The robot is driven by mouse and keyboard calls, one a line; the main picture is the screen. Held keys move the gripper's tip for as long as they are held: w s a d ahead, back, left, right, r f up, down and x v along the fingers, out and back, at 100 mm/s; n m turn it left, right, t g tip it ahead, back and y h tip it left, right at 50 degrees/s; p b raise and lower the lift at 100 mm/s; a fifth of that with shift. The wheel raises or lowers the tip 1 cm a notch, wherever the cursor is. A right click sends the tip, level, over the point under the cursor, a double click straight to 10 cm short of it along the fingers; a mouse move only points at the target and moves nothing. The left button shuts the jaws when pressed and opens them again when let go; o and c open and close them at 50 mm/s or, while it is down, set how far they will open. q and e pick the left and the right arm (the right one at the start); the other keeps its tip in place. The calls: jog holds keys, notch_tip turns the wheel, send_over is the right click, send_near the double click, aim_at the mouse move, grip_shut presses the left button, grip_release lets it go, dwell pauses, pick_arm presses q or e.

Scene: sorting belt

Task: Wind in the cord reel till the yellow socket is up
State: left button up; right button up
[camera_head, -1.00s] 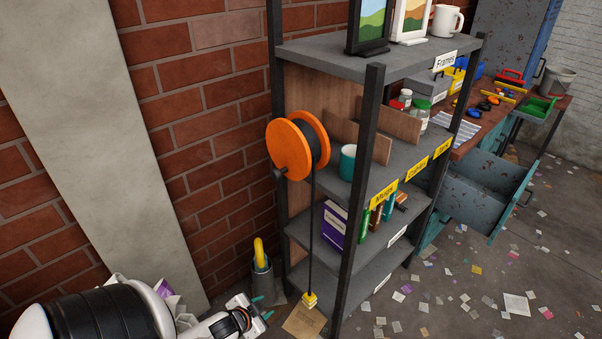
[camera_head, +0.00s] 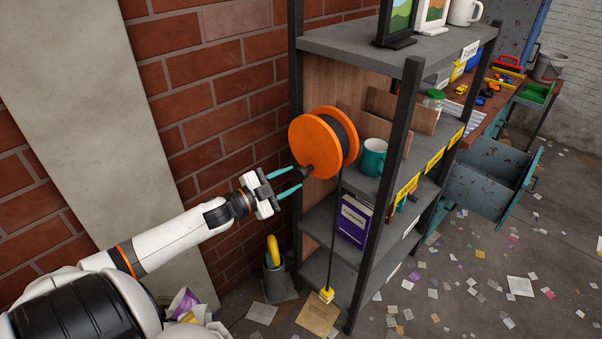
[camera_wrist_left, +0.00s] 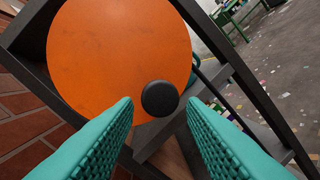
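The orange cord reel (camera_head: 318,145) is mounted on the side of the shelf, with a dark drum and a black knob (camera_head: 304,172) on its near face. In the left wrist view the reel (camera_wrist_left: 120,50) fills the upper left and the knob (camera_wrist_left: 160,98) sits between and beyond my fingertips. A black cord hangs straight from the reel to the yellow socket (camera_head: 327,295), low down by a piece of cardboard. My left gripper (camera_head: 290,184) is open, its teal fingers reaching to the knob; contact is not clear. My right gripper is not in view.
The shelf's dark front post (camera_head: 385,190) stands right of the cord. A teal mug (camera_head: 374,157) and a purple box (camera_head: 355,220) stand on its shelves. A grey bin (camera_head: 274,279) with a yellow item stands by the brick wall. Paper scraps litter the floor.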

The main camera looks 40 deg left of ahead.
aim_at(299, 175)
pick_arm(q)
jog(key=shift+x, duration=2.25)
jog(key=shift+d, duration=0.1)
grip_shut()
